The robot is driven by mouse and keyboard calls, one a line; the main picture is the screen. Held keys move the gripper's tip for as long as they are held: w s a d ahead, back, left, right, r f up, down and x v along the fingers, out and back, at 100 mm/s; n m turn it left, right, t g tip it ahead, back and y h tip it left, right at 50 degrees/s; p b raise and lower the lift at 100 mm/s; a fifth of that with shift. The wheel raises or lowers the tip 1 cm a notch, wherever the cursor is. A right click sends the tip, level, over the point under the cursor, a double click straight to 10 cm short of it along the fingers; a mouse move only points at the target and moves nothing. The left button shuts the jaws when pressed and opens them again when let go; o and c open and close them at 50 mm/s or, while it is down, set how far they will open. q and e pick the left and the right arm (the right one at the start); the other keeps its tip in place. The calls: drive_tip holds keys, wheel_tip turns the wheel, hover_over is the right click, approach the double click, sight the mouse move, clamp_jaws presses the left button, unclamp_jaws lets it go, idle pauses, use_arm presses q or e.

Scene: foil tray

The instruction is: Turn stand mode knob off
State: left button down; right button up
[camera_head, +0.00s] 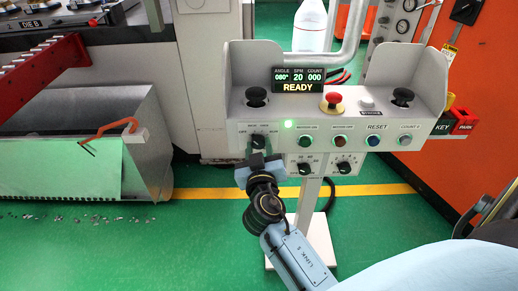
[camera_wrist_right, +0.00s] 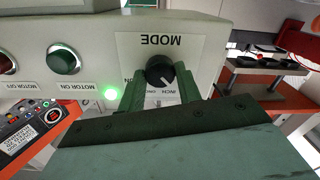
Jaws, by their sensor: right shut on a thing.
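The mode knob (camera_head: 258,142) is a round black knob on a small white label plate at the lower left of the grey control stand (camera_head: 338,141). In the right wrist view the knob (camera_wrist_right: 160,70) sits under the upside-down word MODE, with a short pale mark toward its lower right. My right gripper (camera_head: 260,157) reaches it from below. Its two green fingers (camera_wrist_right: 160,90) stand on either side of the knob, shut on it. Part of the plate's lettering is hidden by the fingers. My left gripper is not in view.
A lit green lamp (camera_head: 290,124), a green button (camera_head: 305,141) and a red-topped button (camera_head: 333,101) are on the same stand. Two smaller knobs (camera_head: 305,168) (camera_head: 344,167) sit just right of my gripper. An orange cabinet (camera_head: 460,180) stands at right. Green floor is open at lower left.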

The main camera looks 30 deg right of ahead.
drive_tip(key=shift+n, duration=1.7)
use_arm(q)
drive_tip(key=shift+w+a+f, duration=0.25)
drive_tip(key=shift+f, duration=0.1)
use_arm(e)
drive_tip(key=o, duration=1)
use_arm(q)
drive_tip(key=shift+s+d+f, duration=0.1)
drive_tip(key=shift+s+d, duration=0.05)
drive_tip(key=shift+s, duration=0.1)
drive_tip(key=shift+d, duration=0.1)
use_arm(e)
drive_tip(key=shift+s, duration=0.1)
